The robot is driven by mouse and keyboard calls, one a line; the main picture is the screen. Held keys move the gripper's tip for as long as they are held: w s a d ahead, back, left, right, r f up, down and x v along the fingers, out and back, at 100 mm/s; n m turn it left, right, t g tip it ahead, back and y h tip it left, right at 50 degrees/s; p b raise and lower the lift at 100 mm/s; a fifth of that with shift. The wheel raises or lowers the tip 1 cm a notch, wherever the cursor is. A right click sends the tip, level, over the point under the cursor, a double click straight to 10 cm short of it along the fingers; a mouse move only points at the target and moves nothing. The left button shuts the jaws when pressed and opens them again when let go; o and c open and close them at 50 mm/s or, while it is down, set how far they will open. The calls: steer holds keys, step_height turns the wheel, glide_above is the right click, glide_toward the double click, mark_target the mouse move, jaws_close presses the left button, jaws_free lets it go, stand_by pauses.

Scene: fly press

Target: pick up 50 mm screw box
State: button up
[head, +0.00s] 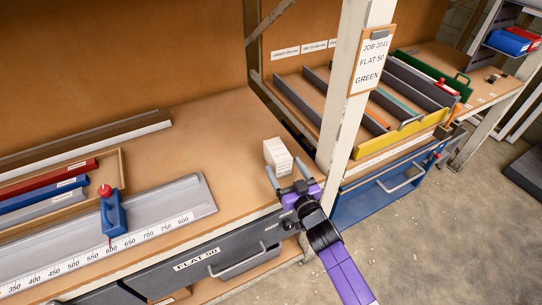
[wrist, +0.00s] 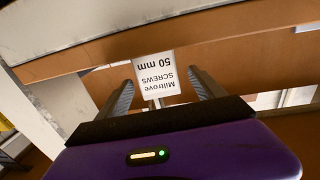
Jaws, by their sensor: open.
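The 50 mm screw box (head: 278,156) is a small white carton standing on the brown bench top, near its right end by the pale post. In the wrist view the box (wrist: 156,75) shows its label, upside down, reading "Miltrove SCREWS 50 mm". My gripper (head: 288,172) is purple with grey fingers and is open, at the front side of the box. In the wrist view the two fingers (wrist: 160,85) point toward the box, one to each side of it. I cannot tell whether they touch it. The lower part of the box is partly hidden by my gripper in the head view.
A pale upright post (head: 346,90) with a job card (head: 372,60) stands right of the box. A grey ruler stop with a blue block (head: 113,214) lies left on the bench. Bench around the box is clear leftward.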

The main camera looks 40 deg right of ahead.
mark_target(277, 153)
steer(key=x, duration=0.4)
steer(key=p+x, duration=0.1)
steer(key=x, duration=0.1)
steer(key=shift+w+d+r, duration=0.15)
steer(key=shift+w+r, duration=0.1)
steer(key=shift+r, duration=0.1)
jaws_close()
